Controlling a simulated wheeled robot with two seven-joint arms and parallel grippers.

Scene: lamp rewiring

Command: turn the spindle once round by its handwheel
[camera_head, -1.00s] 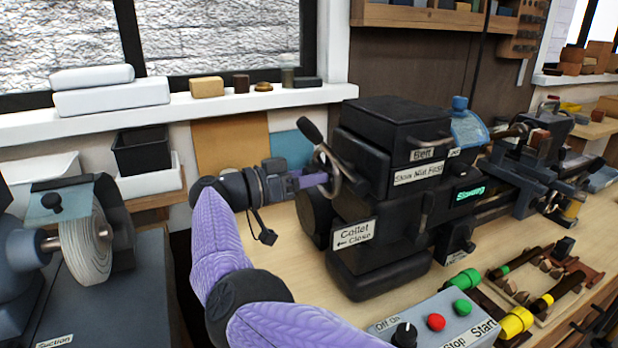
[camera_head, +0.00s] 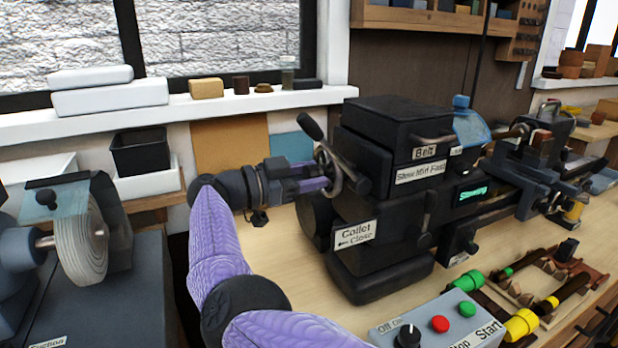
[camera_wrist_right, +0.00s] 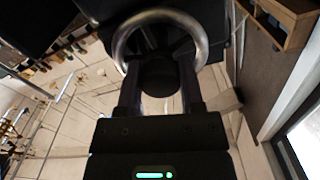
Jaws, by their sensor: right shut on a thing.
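The lathe headstock (camera_head: 385,190) is a black boxy machine on the bench, with labels such as "Belt" and "Collet Close". The handwheel (camera_head: 338,178) is a metal ring on the left end of the spindle. It also shows as a bright ring at the top of the right wrist view (camera_wrist_right: 160,14). My right gripper (camera_head: 325,184) reaches it from the left and is shut on it. In the wrist view my right gripper (camera_wrist_right: 160,70) has a finger on each side of a dark round hub; the exact contact is hard to see. My left gripper is out of view.
A grinding wheel (camera_head: 80,235) stands at the left. A control box (camera_head: 425,325) with knob and buttons is in front. A window sill (camera_head: 180,110) runs behind my right arm.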

